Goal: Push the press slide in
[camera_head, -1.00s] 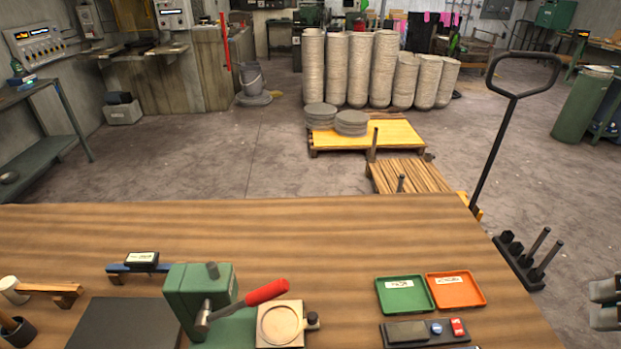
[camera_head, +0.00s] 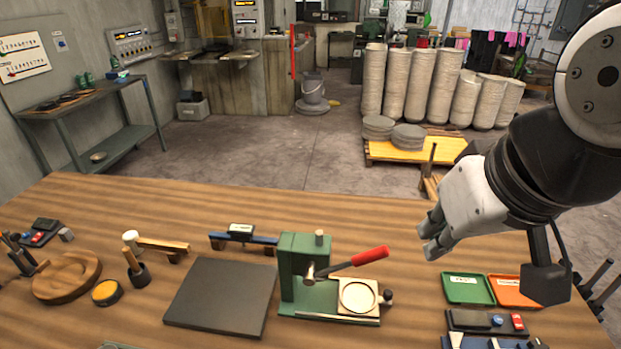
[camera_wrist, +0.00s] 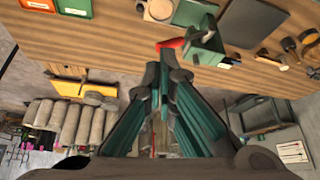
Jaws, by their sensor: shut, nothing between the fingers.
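The green press (camera_head: 303,268) stands on the wooden bench, with its red-handled lever (camera_head: 370,256) angled up to the right. Its slide (camera_head: 358,297) is a pale plate with a round recess, sticking out to the right of the press body. A dark knob (camera_head: 387,297) sits at the slide's right end. My gripper (camera_head: 428,240) is shut and empty, above the bench, up and right of the slide and apart from it. The wrist view shows my gripper (camera_wrist: 165,60) with the red lever handle (camera_wrist: 172,43) beyond its tips and the slide (camera_wrist: 158,10) at the top edge.
A green tray (camera_head: 468,289) and an orange tray (camera_head: 515,291) lie right of the slide, with a dark organizer (camera_head: 490,322) in front. A dark mat (camera_head: 220,297) lies left of the press. A blue stand (camera_head: 243,240) is behind it. Bare bench separates slide and trays.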

